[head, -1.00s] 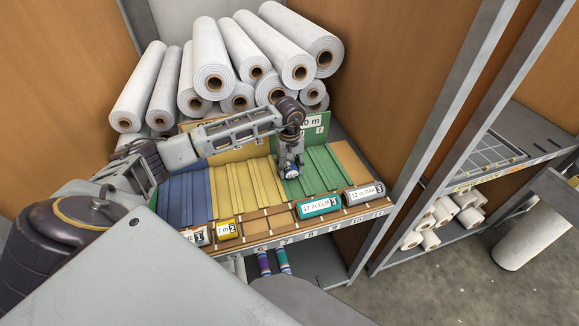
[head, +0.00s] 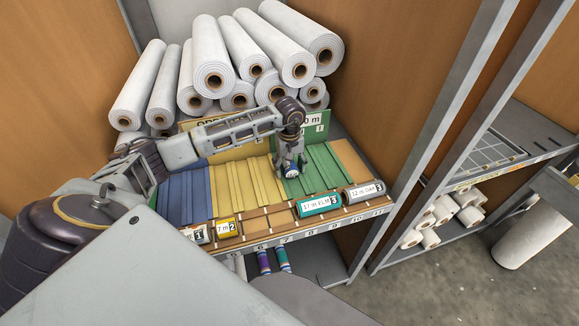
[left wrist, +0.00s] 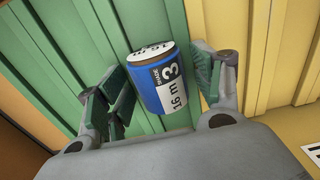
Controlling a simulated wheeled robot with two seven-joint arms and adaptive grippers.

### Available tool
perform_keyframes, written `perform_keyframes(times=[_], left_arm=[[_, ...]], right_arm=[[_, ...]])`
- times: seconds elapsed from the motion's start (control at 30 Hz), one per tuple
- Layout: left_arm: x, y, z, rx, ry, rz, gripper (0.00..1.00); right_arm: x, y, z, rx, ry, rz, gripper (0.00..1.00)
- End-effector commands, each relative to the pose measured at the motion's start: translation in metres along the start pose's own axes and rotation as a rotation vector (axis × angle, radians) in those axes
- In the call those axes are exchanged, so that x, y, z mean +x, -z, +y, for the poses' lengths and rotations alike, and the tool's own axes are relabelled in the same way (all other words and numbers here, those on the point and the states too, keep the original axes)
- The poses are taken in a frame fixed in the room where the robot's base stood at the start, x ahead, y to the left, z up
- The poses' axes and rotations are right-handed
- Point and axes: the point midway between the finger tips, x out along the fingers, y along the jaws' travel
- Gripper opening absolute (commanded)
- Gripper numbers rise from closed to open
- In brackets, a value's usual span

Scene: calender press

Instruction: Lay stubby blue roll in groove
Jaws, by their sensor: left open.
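The stubby blue roll (left wrist: 160,88) lies between the spread fingers of my left gripper (left wrist: 158,90) in the left wrist view, with clear gaps to the pads. Its label reads "16 m" and "3". It rests at the edge of the green grooved section (left wrist: 50,45), near the yellow grooved section (left wrist: 285,50). In the head view the blue roll (head: 291,170) shows small under my left gripper (head: 291,166), on the green section near the yellow border. The gripper is open and points down over it. My right gripper is not in view.
A teal roll (head: 319,206), a grey roll (head: 364,193) and a yellow roll (head: 228,228) lie along the numbered front rail. A blue grooved section (head: 183,198) is at the left. Large white rolls (head: 212,77) are stacked behind. A shelf post (head: 430,130) stands at the right.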

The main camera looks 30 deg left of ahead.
Motion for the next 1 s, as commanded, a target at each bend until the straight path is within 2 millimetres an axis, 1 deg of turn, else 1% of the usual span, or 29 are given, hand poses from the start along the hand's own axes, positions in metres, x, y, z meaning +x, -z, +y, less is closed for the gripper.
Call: perform_keyframes(times=[0.27, 0.37, 1.0], left_arm=[[-0.004, 0.0, 0.0, 0.0, 0.0, 0.0, 0.67], [-0.012, 0.001, 0.0, 0.0, -0.001, 0.003, 0.67], [-0.092, 0.001, 0.001, 0.0, -0.002, 0.002, 0.67]], right_arm=[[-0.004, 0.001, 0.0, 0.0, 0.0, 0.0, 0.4], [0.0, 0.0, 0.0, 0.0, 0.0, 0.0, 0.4], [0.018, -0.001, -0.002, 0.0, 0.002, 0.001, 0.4]])
